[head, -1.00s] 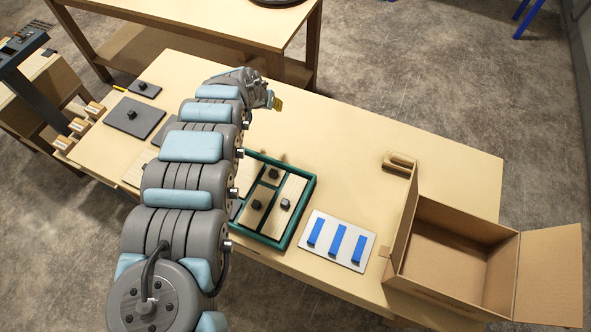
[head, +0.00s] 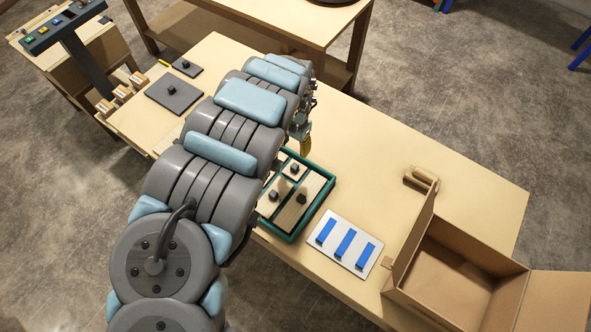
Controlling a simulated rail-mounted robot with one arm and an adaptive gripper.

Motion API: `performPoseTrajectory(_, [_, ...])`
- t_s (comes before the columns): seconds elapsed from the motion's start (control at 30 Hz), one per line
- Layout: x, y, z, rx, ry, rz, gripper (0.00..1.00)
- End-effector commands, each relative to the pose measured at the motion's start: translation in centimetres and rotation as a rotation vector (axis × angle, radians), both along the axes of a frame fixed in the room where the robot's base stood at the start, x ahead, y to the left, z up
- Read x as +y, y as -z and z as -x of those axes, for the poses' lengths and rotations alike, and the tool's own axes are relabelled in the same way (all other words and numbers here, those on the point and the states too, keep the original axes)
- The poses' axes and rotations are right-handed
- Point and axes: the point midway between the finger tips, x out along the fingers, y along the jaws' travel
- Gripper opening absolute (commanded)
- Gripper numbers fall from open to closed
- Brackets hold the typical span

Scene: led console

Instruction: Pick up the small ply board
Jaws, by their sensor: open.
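A green-rimmed tray (head: 329,188) on the table holds light ply boards, each with a black knob. The small ply board (head: 289,176) seems to be the short one at the tray's far end. A longer ply board (head: 312,187) lies along the right side, and another ply board (head: 268,206) lies nearer on the left. My gripper (head: 306,148), with a yellow fingertip, hangs just beyond the tray's far edge, open and apart from the boards. My arm hides the tray's left part and much of the gripper.
A white plate (head: 331,251) with blue strips lies right of the tray. An open cardboard box (head: 450,262) and a wooden block (head: 418,180) are farther right. Dark boards (head: 174,97) lie at the far left. The table's (head: 390,135) far middle is clear.

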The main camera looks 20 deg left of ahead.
Motion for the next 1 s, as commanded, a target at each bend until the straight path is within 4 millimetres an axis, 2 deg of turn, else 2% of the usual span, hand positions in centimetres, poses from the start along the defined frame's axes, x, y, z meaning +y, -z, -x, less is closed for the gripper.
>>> performPoseTrajectory(0.6, [-0.2,6.5,0.0,0.000,0.002,0.003,0.58])
performPoseTrajectory(1.0, [-0.1,8.1,0.0,-0.001,-0.001,0.001,0.58])
